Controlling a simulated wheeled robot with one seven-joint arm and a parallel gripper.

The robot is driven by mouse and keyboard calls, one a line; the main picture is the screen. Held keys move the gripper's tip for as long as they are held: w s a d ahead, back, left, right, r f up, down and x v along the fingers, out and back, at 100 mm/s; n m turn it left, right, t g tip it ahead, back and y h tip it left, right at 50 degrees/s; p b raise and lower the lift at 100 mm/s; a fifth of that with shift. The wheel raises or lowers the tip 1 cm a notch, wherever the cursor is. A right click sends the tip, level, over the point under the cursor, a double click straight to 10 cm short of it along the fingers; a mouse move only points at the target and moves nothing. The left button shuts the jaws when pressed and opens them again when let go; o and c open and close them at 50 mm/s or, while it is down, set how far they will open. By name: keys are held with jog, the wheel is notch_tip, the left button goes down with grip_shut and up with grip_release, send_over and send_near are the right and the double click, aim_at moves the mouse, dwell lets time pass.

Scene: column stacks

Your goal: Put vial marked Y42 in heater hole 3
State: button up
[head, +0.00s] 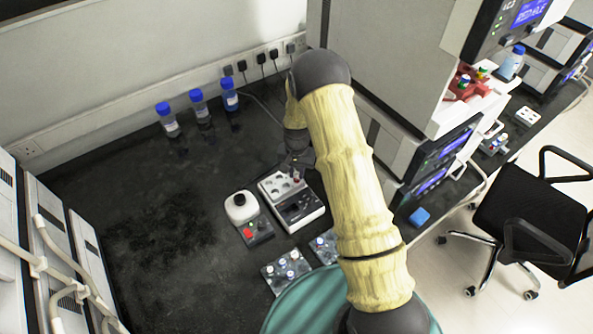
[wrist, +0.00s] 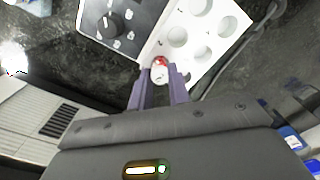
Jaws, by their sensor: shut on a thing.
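My gripper (wrist: 161,88) is shut on a small vial (wrist: 160,73) with a red and white top. In the wrist view the vial is between the fingertips, at the near corner of the heater's white hole plate (wrist: 222,51). Several round holes in the plate look empty. The fingers hide the vial's lower part, and I cannot tell whether it is in a hole or above the plate. No Y42 mark is readable. In the head view my gripper (head: 297,168) is over the heater (head: 303,212), partly hidden by my arm.
A mixer with a white top (head: 240,207) stands left of the heater. A rack of vials (head: 284,271) and a second rack (head: 324,246) stand nearer. Several blue-capped bottles (head: 198,103) stand at the back. The bench's left part is clear. A large grey instrument (head: 390,60) rises at right.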

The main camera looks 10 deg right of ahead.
jog(key=shift+f, duration=0.35)
jog(key=o, duration=1.2)
jog(key=shift+o, duration=0.2)
jog(key=shift+r+p, duration=1.7)
jog(key=shift+r, duration=1.35)
